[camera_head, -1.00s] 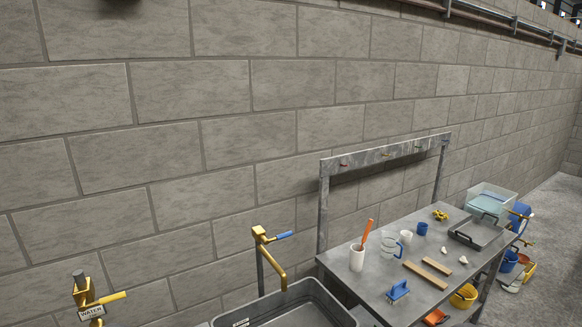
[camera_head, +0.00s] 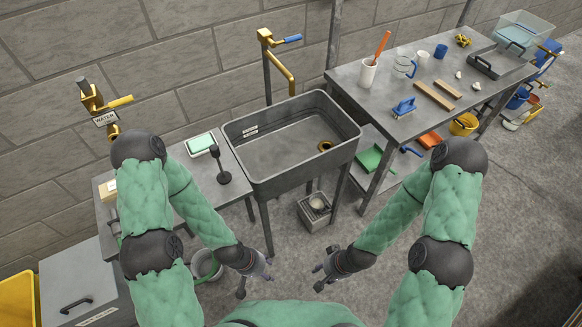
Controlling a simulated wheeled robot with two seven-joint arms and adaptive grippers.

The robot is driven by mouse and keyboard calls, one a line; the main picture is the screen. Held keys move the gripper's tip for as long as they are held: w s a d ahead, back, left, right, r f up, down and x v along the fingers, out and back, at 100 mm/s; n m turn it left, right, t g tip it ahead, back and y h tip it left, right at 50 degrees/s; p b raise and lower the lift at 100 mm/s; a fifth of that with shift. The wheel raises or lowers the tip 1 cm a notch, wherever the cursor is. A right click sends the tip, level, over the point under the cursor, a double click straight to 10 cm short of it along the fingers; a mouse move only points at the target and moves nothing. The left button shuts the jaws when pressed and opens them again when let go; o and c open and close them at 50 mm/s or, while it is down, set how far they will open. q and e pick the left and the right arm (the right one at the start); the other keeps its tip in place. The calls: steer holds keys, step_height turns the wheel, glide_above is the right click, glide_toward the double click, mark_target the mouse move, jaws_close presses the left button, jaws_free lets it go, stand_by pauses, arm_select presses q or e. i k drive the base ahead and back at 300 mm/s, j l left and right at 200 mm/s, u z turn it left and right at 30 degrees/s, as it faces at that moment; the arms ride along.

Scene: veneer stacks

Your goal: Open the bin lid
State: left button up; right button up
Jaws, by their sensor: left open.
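A grey bin (camera_head: 110,268) stands at the lower left of the head view, cut off by the frame's edge. Its flat lid (camera_head: 62,283) is shut and carries a black bar handle (camera_head: 76,304). A label on its front is too small to read. My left gripper (camera_head: 258,282) is open and empty, pointing down well to the right of the bin. My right gripper (camera_head: 317,278) is further right, with its fingers apart and nothing between them. Neither gripper touches the bin.
A side table (camera_head: 228,190) and a deep sink (camera_head: 255,165) stand behind my arms. A pail (camera_head: 206,268) is on the floor between the bin and my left gripper. A yellow container (camera_head: 18,300) is left of the bin. A workbench (camera_head: 360,100) stands at right.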

mark_target(75, 282)
steer(key=u, duration=2.5)
steer(key=i+u, duration=0.45)
steer(key=i, duration=0.65)
